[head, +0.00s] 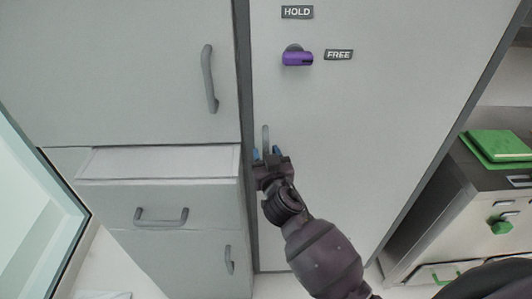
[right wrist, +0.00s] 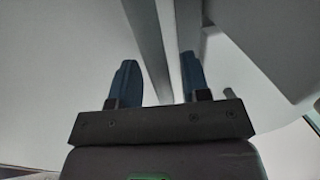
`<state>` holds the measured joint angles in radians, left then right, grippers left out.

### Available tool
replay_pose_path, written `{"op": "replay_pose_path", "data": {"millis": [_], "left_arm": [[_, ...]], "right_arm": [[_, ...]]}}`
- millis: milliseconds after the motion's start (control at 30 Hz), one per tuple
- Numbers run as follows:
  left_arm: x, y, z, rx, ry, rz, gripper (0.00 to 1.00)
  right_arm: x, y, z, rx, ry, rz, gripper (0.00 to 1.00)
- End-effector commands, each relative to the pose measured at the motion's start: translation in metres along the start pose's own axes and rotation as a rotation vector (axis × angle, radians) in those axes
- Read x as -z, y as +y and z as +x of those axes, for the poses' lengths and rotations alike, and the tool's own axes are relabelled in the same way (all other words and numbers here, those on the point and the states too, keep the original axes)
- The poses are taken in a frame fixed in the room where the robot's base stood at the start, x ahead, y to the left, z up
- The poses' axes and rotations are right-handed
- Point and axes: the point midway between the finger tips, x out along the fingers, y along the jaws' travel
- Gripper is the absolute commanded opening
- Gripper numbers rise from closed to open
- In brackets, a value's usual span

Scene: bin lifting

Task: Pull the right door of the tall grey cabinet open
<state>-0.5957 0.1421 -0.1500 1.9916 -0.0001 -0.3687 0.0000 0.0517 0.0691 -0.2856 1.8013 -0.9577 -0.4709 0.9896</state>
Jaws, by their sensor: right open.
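The tall grey cabinet's right door (head: 370,130) fills the middle of the head view and looks closed. Its upright grey handle (head: 265,135) stands near the door's left edge, its lower part hidden by my gripper. My right gripper (head: 267,152) is open at the handle's lower part, with blue fingers apart. In the right wrist view the open fingers (right wrist: 158,85) have a grey upright strip between them; I cannot tell whether it is the handle. My left gripper is not in view.
A HOLD label (head: 297,12) is above the knob. Left are a door with a handle (head: 209,78), a slightly open drawer (head: 162,162) and lower fronts with handles (head: 161,216). A low cabinet with a green book (head: 499,146) stands right. A glass panel (head: 35,220) is far left.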

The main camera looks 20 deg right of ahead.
Motion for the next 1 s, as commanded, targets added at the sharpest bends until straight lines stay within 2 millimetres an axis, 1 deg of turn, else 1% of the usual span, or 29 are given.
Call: {"op": "replay_pose_path", "data": {"millis": [100,333,367,633,1000], "left_arm": [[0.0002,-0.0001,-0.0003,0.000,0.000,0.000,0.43],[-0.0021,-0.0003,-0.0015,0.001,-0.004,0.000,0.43],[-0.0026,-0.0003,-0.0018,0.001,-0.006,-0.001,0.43],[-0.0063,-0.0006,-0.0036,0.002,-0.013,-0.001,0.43],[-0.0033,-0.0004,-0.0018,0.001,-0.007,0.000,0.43]], "right_arm": [[0.0000,0.0001,0.0038,0.000,0.000,-0.001,0.43],[-0.0001,0.0001,0.0041,0.000,0.000,0.000,0.43],[-0.0001,0.0001,0.0041,0.000,0.000,0.000,0.41],[-0.0001,0.0000,0.0039,0.000,0.000,0.000,0.00],[-0.0003,0.0005,0.0030,0.001,0.000,0.000,0.00]]}}
